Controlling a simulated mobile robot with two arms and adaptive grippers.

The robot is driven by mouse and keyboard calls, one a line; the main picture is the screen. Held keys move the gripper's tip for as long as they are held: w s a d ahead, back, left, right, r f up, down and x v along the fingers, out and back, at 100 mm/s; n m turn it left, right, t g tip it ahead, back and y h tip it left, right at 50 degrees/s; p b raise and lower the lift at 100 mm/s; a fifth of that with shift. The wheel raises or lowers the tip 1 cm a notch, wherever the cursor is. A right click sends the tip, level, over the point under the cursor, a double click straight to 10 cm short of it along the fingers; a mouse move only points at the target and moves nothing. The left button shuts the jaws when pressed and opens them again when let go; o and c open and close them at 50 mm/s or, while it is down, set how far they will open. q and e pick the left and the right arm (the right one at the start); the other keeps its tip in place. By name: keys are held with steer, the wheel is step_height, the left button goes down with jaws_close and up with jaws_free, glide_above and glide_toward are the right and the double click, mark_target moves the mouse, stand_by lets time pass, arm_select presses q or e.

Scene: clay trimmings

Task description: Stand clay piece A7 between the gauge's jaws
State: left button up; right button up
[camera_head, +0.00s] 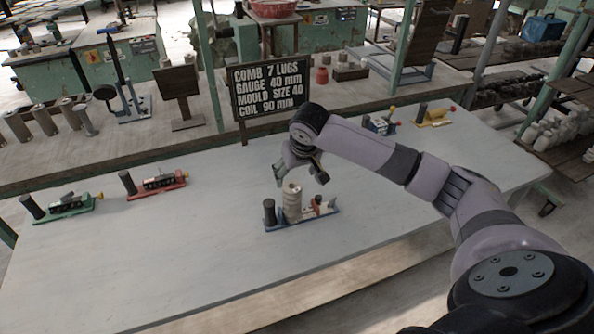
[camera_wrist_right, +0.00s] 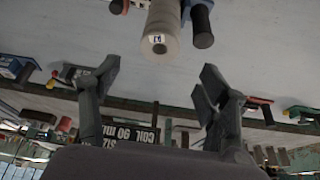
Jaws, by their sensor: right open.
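A pale clay cylinder (camera_head: 292,205) stands upright on the blue gauge (camera_head: 325,214), between its black post (camera_head: 269,212) and its red jaw part (camera_head: 317,203). Whether it touches either side I cannot tell. In the right wrist view the clay piece (camera_wrist_right: 160,32) shows its end with a small white label, too small to read surely. The black post (camera_wrist_right: 202,25) stands beside it there. My right gripper (camera_head: 300,174) is open and empty, just behind and above the clay piece. Its two spread fingers also show in the wrist view (camera_wrist_right: 160,72), apart from the clay. My left gripper is out of view.
A green gauge (camera_head: 68,207) and a red gauge (camera_head: 160,184) sit on the left of the pale table (camera_head: 150,265). A blue one (camera_head: 379,125) and a yellow one (camera_head: 434,119) stand back right. A black sign (camera_head: 269,88) stands behind. The front left table is clear.

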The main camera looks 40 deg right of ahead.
steer(key=shift+v, duration=1.35)
